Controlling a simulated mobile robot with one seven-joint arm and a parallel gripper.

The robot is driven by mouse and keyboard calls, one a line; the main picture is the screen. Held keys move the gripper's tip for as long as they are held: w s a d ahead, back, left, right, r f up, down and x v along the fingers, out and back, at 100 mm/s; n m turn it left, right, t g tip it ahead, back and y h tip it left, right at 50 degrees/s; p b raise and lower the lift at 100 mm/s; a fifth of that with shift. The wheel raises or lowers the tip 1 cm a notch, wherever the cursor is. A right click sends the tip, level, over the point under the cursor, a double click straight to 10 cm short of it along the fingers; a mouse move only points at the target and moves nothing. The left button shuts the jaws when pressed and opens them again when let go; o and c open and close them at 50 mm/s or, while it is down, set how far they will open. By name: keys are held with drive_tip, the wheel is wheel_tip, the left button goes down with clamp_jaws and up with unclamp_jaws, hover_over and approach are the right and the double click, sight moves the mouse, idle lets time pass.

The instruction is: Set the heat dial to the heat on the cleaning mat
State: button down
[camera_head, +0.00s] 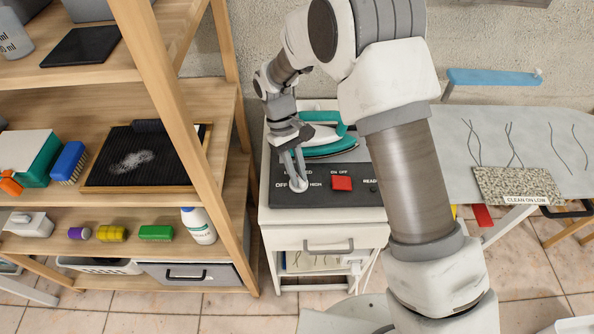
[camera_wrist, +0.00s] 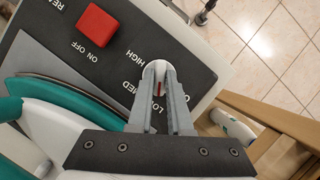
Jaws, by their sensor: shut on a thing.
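The heat dial (camera_wrist: 157,67) is a white round knob on a dark panel (camera_head: 327,194) with OFF, LOW, MED and HIGH around it. My gripper (camera_head: 297,182) is shut on the dial; both fingers flank it in the wrist view (camera_wrist: 159,75). A red mark between the fingers points roughly toward the LOW label, which a finger partly hides. The cleaning mat (camera_head: 519,183) is a speckled pad at the right, over the front edge of the ironing board, with a label reading CLEAN ON LOW.
A red ON OFF switch (camera_head: 342,183) sits right of the dial. A green and white iron (camera_head: 330,143) rests behind the panel. The ironing board (camera_head: 450,150) extends right. A wooden shelf (camera_head: 235,185) with bottles and brushes stands close at left.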

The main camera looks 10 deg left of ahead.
drive_tip(key=shift+m, duration=0.4)
drive_tip(key=c, duration=0.8)
unclamp_jaws()
drive_tip(key=shift+c, duration=0.2)
drive_tip(key=p+v, duration=0.1)
drive_tip(key=v, duration=1.6)
drive_tip(key=shift+d+r+p, duration=0.15)
drive_tip(key=shift+r+p, duration=0.1)
drive_tip(key=shift+p, duration=0.1)
drive_tip(key=shift+w, duration=0.15)
